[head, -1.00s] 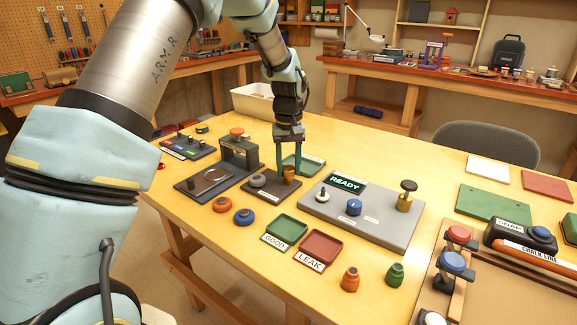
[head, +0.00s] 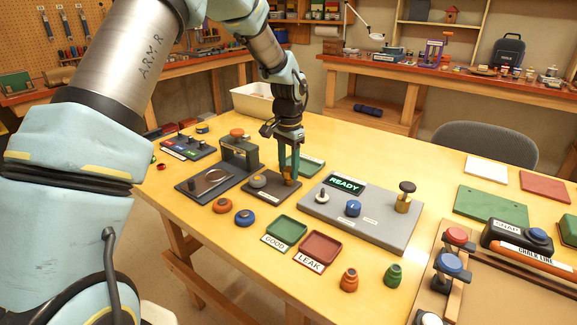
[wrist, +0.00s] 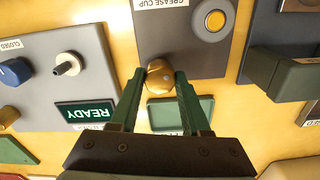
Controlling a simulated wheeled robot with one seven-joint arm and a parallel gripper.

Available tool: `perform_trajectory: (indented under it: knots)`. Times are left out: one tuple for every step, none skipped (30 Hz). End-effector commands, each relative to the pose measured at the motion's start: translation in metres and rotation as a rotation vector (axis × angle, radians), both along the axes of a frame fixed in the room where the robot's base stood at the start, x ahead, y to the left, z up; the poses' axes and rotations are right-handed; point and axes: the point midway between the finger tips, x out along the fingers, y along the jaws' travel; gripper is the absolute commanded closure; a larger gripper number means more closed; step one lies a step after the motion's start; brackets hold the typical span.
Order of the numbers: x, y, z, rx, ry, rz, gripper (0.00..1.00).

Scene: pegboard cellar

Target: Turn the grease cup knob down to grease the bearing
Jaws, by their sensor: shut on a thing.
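The grease cup knob (wrist: 160,73) is a small brass knob on a dark plate (wrist: 205,62) lettered "GREASE CUP". My gripper (wrist: 159,75) is shut on it, with a green finger on each side. In the head view my gripper (head: 288,180) points straight down over the plate, and its fingers hide most of the brass cup (head: 290,183). A round grey part with a yellow-orange centre (wrist: 214,20) sits on the same plate; in the head view it shows as a grey disc (head: 258,182).
A grey panel (head: 385,229) with a lit "READY" display (head: 345,184) stands close to the right of the plate. A green tray (head: 308,167) lies just behind my fingers. Green "GOOD" (head: 286,230) and red "LEAK" (head: 321,246) trays are in front.

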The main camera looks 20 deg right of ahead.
Motion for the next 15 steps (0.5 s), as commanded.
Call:
perform_trajectory:
  knots:
    - [-0.0005, 0.0, 0.0009, 0.001, 0.001, -0.043, 1.0]
    - [-0.0004, 0.0002, 0.0009, 0.001, 0.001, -0.07, 1.0]
    - [-0.0002, 0.0003, 0.0009, 0.001, 0.001, -0.104, 1.0]
    - [-0.0002, 0.0005, 0.0009, 0.0, 0.002, -0.13, 1.0]
    - [-0.0003, 0.0004, 0.0009, 0.0, 0.002, -0.154, 1.0]
    - [-0.0004, 0.0003, 0.0008, 0.0, 0.002, -0.186, 1.0]
    - [-0.0005, 0.0002, 0.0007, 0.0, 0.002, -0.209, 1.0]
    - [-0.0005, 0.0002, 0.0007, 0.0, 0.002, -0.231, 1.0]
    - [-0.0005, 0.0003, 0.0005, 0.0, 0.002, -0.257, 1.0]
    - [-0.0005, 0.0003, 0.0005, 0.001, 0.002, -0.277, 1.0]
    - [-0.0005, 0.0005, 0.0004, 0.001, 0.002, -0.295, 1.0]
    - [-0.0005, 0.0005, 0.0003, 0.001, 0.002, -0.318, 1.0]
    - [-0.0005, 0.0005, 0.0003, 0.001, 0.002, -0.334, 1.0]
    - [-0.0005, 0.0005, 0.0002, 0.001, 0.002, -0.349, 1.0]
    - [-0.0005, 0.0005, 0.0002, 0.001, 0.002, -0.367, 1.0]
